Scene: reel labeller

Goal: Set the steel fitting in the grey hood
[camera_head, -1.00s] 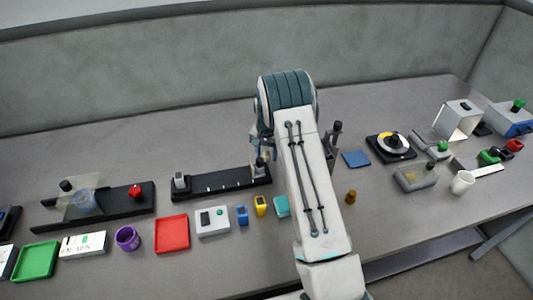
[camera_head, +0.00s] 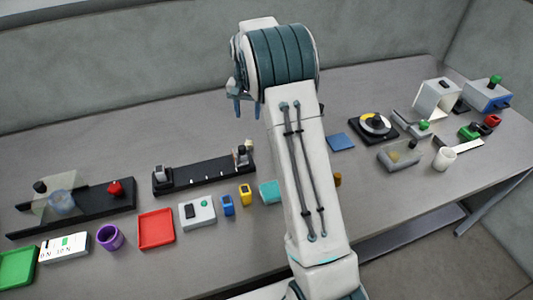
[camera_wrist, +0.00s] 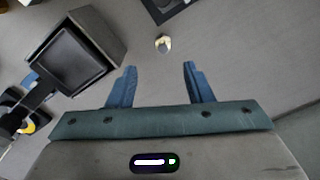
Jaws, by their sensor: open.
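In the wrist view a small steel-and-brass-coloured piece (camera_wrist: 163,44), which looks like the steel fitting, lies on the bare grey table beyond my fingertips. A grey box with a dark open face (camera_wrist: 75,58), which looks like the grey hood, stands to its left. My gripper (camera_wrist: 160,67) is open and empty, its two blue fingers apart, with the fitting ahead of the gap and not touched. In the head view my gripper (camera_head: 246,108) hangs above the table behind the black rail.
A dark post or handle (camera_wrist: 40,92) stands close by the box. In the head view, a black rail (camera_head: 205,174), red tray (camera_head: 156,229) and purple cup (camera_head: 109,237) lie left; a dial (camera_head: 374,127), white open box (camera_head: 437,98) and white mug (camera_head: 444,159) lie right.

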